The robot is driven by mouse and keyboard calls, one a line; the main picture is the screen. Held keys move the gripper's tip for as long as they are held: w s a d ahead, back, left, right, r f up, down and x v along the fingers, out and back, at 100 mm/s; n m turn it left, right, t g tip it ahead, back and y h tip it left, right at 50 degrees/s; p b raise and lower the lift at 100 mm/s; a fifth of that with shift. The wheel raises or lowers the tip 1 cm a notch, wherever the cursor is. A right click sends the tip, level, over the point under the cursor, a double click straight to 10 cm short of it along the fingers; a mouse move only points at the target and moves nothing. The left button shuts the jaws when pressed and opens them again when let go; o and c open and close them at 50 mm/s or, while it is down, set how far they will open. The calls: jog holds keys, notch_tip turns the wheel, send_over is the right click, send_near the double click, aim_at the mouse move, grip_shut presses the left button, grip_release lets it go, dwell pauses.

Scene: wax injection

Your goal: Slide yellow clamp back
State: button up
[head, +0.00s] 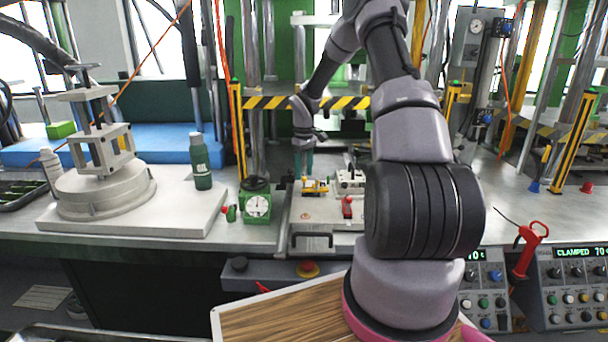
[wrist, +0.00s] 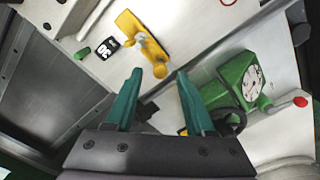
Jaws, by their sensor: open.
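The yellow clamp (head: 315,186) sits on the light metal plate (head: 320,210) in the middle of the bench in the head view. In the wrist view the yellow clamp (wrist: 130,28) lies ahead of my fingers, with a rounded yellow knob at its near end. My gripper (head: 304,162) hangs above the back part of the plate, behind the clamp. The fingertips look apart from the clamp; the exact gap is hard to tell.
A green box with a dial (head: 257,204) stands left of the plate; the same box (wrist: 240,85) is close to my right finger in the wrist view. A red-handled part (head: 347,207) sits right of the clamp. A green bottle (head: 201,165) stands farther left.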

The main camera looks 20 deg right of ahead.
jog(key=shift+f, duration=0.7)
grip_shut()
dwell(1.0)
